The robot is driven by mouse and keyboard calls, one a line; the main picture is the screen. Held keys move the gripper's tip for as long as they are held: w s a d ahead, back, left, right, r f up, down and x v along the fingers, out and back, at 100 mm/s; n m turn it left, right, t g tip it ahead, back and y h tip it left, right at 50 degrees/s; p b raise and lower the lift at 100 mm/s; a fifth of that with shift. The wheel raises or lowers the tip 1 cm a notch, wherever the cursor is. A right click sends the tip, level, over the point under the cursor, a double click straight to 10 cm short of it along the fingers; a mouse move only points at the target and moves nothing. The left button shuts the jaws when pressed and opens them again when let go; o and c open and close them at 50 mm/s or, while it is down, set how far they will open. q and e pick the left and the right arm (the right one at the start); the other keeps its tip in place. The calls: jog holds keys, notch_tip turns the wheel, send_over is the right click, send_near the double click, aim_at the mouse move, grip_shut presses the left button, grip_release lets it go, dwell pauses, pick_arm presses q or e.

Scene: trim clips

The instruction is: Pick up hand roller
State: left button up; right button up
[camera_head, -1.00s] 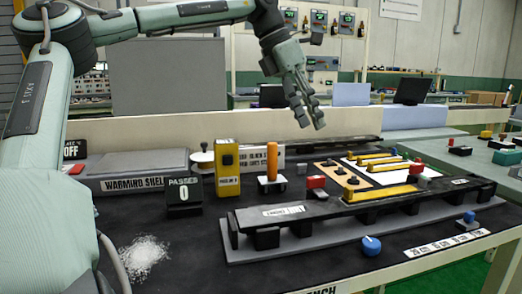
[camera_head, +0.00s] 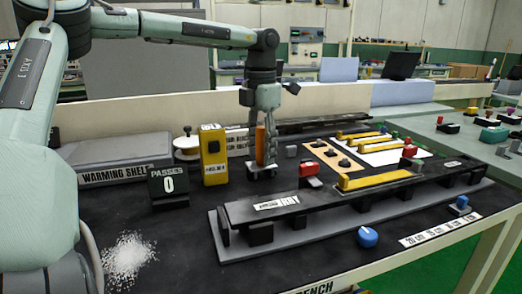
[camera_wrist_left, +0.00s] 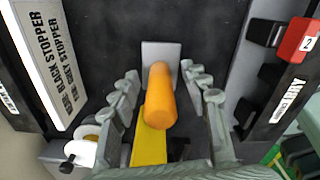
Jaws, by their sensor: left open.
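The hand roller (camera_head: 261,145) has an upright orange handle on a pale grey base and stands on the dark bench top behind the long black trim. My left gripper (camera_head: 264,130) points down over it, with its fingers on either side of the handle. In the left wrist view the orange handle (camera_wrist_left: 160,95) stands between the open fingers of my left gripper (camera_wrist_left: 162,80), with gaps on both sides. Part of the roller is hidden by the fingers in the head view. My right gripper is not in view.
A yellow box (camera_head: 214,160) stands just left of the roller, and a black passes counter (camera_head: 168,188) is further left. The black trim (camera_head: 330,212) on its grey support lies in front. Red blocks (camera_head: 309,170) and yellow bars (camera_head: 375,178) are to the right.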

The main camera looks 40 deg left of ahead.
pick_arm(q)
jog(key=shift+f, duration=0.4)
grip_shut()
jog(key=shift+r, duration=0.1)
